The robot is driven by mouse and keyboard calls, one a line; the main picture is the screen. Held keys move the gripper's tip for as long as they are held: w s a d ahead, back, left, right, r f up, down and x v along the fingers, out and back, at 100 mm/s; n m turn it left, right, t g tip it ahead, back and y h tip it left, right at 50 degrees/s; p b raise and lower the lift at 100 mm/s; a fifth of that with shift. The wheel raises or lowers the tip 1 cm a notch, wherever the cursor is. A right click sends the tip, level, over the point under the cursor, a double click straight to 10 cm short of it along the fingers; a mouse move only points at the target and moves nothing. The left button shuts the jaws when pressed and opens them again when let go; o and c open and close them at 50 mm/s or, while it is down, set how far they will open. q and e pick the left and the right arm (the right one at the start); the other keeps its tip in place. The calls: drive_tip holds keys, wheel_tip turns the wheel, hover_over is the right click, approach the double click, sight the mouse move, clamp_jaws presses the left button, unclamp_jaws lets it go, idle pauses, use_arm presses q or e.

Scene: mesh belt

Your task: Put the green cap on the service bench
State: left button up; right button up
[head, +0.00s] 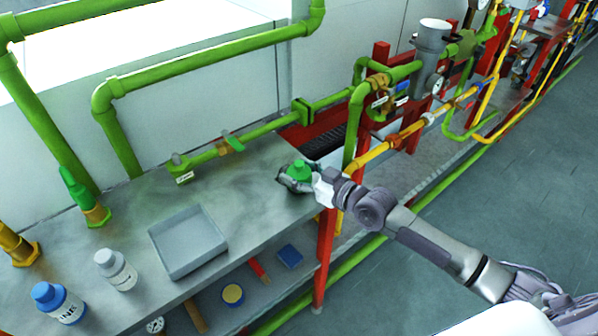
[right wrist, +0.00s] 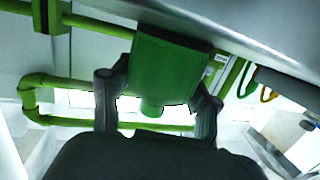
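The green cap (head: 300,171) is at the right end of the grey metal service bench (head: 258,205). My right gripper (head: 297,180) reaches in from the right and has its fingers around the cap. In the right wrist view the green cap (right wrist: 168,65) sits between the two fingers of my right gripper (right wrist: 157,95), which press on its sides. Its wide end faces the grey surface at the top of that view. I cannot tell whether the cap touches the bench top. My left gripper is not in view.
A grey tray (head: 188,243), a white bottle (head: 116,270) and a blue-capped bottle (head: 58,302) stand on the bench. A green pipe with a valve (head: 228,143) runs along its back. A lower shelf (head: 262,290) holds small items. The bench's middle is clear.

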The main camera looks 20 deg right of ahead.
drive_tip(key=o, duration=0.4)
drive_tip(key=shift+r+p, duration=0.3)
drive_tip(key=shift+f+b+v, duration=0.2)
drive_tip(key=shift+b+v, duration=0.2)
drive_tip(key=shift+v, duration=5.6)
